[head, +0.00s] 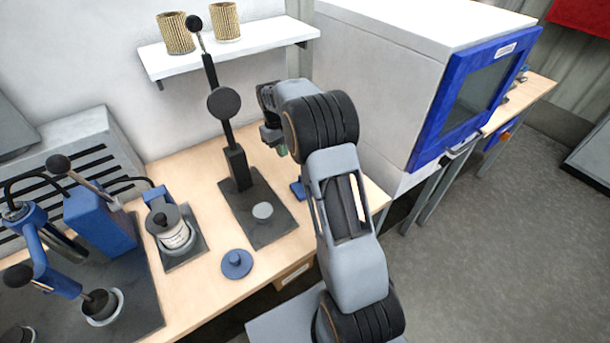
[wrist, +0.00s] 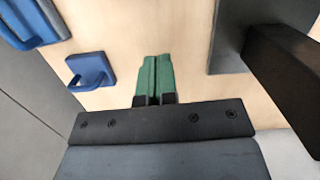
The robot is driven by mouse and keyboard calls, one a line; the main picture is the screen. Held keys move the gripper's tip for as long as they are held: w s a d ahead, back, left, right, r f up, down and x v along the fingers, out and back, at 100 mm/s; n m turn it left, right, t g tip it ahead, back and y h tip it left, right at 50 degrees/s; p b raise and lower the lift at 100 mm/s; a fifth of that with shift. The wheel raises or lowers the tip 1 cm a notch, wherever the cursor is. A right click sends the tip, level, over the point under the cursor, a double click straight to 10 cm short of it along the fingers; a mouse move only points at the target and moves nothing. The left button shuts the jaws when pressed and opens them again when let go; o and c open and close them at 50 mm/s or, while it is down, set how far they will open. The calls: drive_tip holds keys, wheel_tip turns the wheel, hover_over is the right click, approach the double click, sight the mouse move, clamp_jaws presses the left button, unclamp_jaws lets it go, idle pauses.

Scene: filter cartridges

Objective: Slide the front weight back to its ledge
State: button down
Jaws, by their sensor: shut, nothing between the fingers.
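No thing in view is plainly marked as the front weight or its ledge. A round dark disc (head: 223,104) that may be a weight sits on the leaning black bar of a stand (head: 238,168), above its dark base plate. My gripper (head: 283,150) is to the right of that bar, above the table, with part of it hidden by my own wrist. In the wrist view its green fingers (wrist: 154,75) are together and empty over bare wood. The stand's dark plate (wrist: 228,45) and a black bar (wrist: 288,70) show to their right.
A blue handled piece (wrist: 92,70) lies left of the fingers. A white shelf (head: 235,50) holds two tan cartridges. A blue lid (head: 237,264), a canister (head: 172,232) and a blue lever device (head: 98,222) are on the left. A blue-framed cabinet (head: 378,85) stands right.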

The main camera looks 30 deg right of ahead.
drive_tip(key=shift+d+f, duration=0.15)
drive_tip(key=shift+f, duration=0.15)
drive_tip(key=shift+s, duration=0.25)
drive_tip(key=s, duration=0.3)
drive_tip(key=s+d, duration=0.1)
drive_tip(key=s, duration=0.3)
drive_tip(key=s+d+p, duration=0.1)
drive_tip(key=s, duration=0.2)
drive_tip(key=shift+s, duration=0.35)
drive_tip(key=shift+s+f, duration=0.15)
drive_tip(key=shift+s, duration=0.05)
drive_tip(key=shift+w+f, duration=0.1)
drive_tip(key=shift+f, duration=0.65)
